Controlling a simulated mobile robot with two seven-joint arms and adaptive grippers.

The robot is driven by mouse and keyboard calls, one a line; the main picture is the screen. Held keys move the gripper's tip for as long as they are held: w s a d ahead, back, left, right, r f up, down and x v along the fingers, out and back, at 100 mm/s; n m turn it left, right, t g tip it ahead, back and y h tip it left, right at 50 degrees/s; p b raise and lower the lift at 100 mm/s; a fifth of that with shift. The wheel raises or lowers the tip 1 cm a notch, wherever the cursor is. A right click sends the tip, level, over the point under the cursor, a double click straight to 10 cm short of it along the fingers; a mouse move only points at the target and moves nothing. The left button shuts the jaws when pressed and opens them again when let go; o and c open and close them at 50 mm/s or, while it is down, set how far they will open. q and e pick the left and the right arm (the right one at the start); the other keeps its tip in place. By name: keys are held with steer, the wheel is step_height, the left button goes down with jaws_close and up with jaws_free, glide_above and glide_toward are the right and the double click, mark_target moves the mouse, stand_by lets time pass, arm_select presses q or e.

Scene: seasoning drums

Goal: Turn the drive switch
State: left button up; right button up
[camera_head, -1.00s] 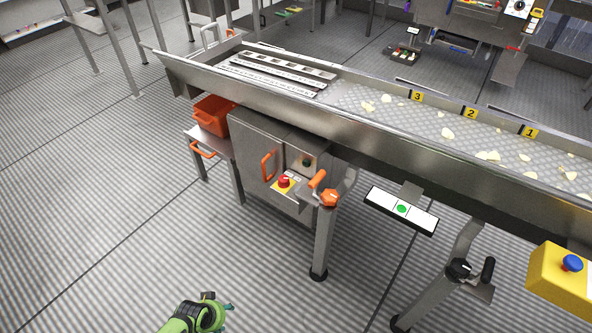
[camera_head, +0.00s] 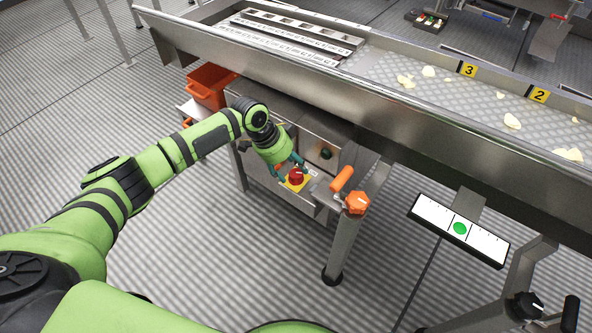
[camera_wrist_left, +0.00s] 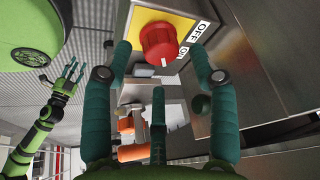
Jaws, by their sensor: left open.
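The drive switch is a red round knob (camera_head: 296,176) on a yellow plate (camera_head: 302,186), on the steel cabinet under the conveyor. In the left wrist view the knob (camera_wrist_left: 157,44) has a white mark on its lower edge, beside a label (camera_wrist_left: 203,31) reading OFF and ON. I cannot tell which setting it is on. My left gripper (camera_head: 290,168) is open, with its teal fingers around the knob's sides in the head view. In the wrist view the left gripper (camera_wrist_left: 161,60) frames the knob, without clear contact. My right gripper (camera_wrist_left: 71,75) shows small, fingers spread and empty.
A dark green button (camera_head: 326,153) sits right of the switch. An orange crank handle (camera_head: 343,178) and orange knob (camera_head: 357,203) are close on the right. An orange bin (camera_head: 209,88) is behind at left. The conveyor trough (camera_head: 290,82) overhangs the cabinet.

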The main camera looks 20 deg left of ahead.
mark_target(296, 176)
arm_select(q)
steer(key=shift+x, duration=1.5)
steer(key=shift+w, duration=0.1)
steer(key=c, duration=1.1)
steer(key=shift+o, duration=0.2)
steer(key=shift+r, duration=0.15)
steer(key=shift+r, duration=0.1)
